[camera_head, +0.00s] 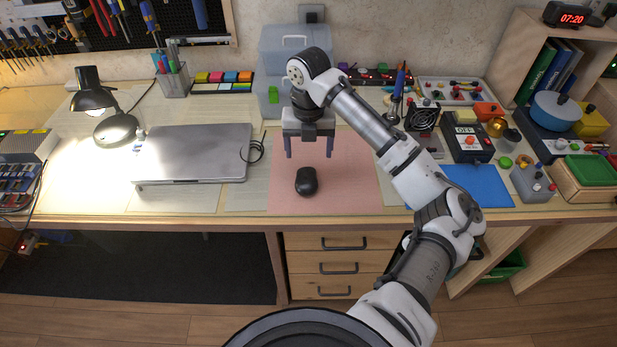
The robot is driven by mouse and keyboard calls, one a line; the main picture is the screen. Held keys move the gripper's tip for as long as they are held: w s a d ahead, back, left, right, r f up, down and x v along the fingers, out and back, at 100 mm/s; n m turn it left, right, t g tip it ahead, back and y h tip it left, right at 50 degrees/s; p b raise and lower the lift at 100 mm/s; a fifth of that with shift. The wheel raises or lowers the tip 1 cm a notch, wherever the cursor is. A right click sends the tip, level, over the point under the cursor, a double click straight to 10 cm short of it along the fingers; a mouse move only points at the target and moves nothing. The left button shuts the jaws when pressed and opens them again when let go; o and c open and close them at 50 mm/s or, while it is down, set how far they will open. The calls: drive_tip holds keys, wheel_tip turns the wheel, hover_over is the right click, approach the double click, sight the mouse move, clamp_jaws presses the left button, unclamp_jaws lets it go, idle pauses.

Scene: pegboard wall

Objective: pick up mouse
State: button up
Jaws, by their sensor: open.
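A black computer mouse (307,181) lies on a pink mat (352,190) at the middle of the workbench, near its front edge. My gripper (309,155) is open and empty, with its two fingers pointing down. In the picture the fingertips show just above the mouse, over the mat's far part, apart from the mouse. The exact height of the fingertips over the mat cannot be told.
A closed silver laptop (195,153) with a cable lies left of the mat. A lit desk lamp (108,115) stands further left. A blue mat (478,186), a meter box (468,138) and other electronics fill the right.

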hover_over(306, 172)
drive_tip(key=f, duration=0.3)
drive_tip(key=s+f, duration=0.1)
drive_tip(key=shift+d+f+p, duration=0.3)
drive_tip(key=shift+p, duration=0.05)
drive_tip(key=shift+w+a+f+p, duration=0.15)
drive_tip(key=shift+f+p, duration=0.2)
drive_tip(key=shift+f, duration=0.55)
drive_tip(key=shift+w+f+p, duration=0.2)
drive_tip(key=shift+f+p, duration=0.2)
drive_tip(key=shift+f, duration=0.5)
drive_tip(key=shift+w+a+f+p, duration=0.15)
drive_tip(key=shift+f+p, duration=0.2)
drive_tip(key=shift+f, duration=0.55)
drive_tip(key=c, duration=1.1)
